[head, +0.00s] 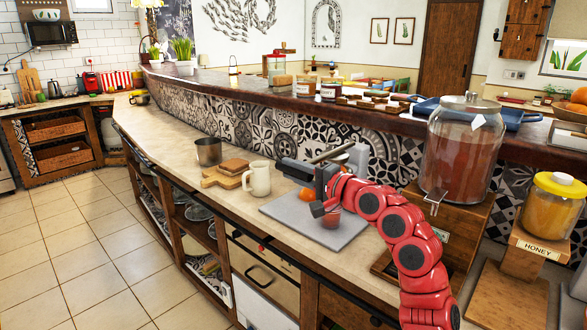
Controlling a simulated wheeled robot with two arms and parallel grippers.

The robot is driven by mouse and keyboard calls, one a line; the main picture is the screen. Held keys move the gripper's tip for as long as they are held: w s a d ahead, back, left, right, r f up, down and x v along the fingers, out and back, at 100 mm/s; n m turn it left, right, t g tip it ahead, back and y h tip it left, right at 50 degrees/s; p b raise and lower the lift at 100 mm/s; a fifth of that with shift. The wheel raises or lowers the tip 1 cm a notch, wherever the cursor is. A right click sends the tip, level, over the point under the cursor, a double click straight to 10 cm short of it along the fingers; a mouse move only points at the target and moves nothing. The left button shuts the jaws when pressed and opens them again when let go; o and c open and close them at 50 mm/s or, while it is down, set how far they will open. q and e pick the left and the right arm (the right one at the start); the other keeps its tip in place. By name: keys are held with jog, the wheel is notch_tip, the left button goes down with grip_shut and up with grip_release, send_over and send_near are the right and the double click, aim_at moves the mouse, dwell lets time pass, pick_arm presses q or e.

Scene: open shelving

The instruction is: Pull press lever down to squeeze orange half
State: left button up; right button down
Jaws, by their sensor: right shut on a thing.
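My right gripper (322,172), on the red arm from the lower right, is over the grey board on the counter. It is shut on what looks like the press lever (334,152), a thin bar slanting up to the right. The grey metal parts of gripper and press overlap, so the exact contact is hard to see. An orange piece (307,197) shows just below the gripper; I cannot tell whether it is a half. A small reddish cup (331,217) stands on the grey board (345,234). My left gripper is not in view.
A cream mug (257,179), a wooden board with bread (222,178) and a metal pot (208,151) stand left of the press. A large glass jar (461,150) and a honey jar (555,205) stand to the right.

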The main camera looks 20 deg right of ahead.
jog(key=shift+f, duration=0.3)
jog(key=c, duration=0.7)
grip_release()
jog(key=shift+o, duration=0.2)
jog(key=shift+r, duration=0.1)
jog(key=shift+s+d, duration=0.3)
jog(key=shift+s, duration=0.15)
jog(key=b+v, duration=0.2)
jog(key=v, duration=1.4)
jog(key=shift+s, duration=0.2)
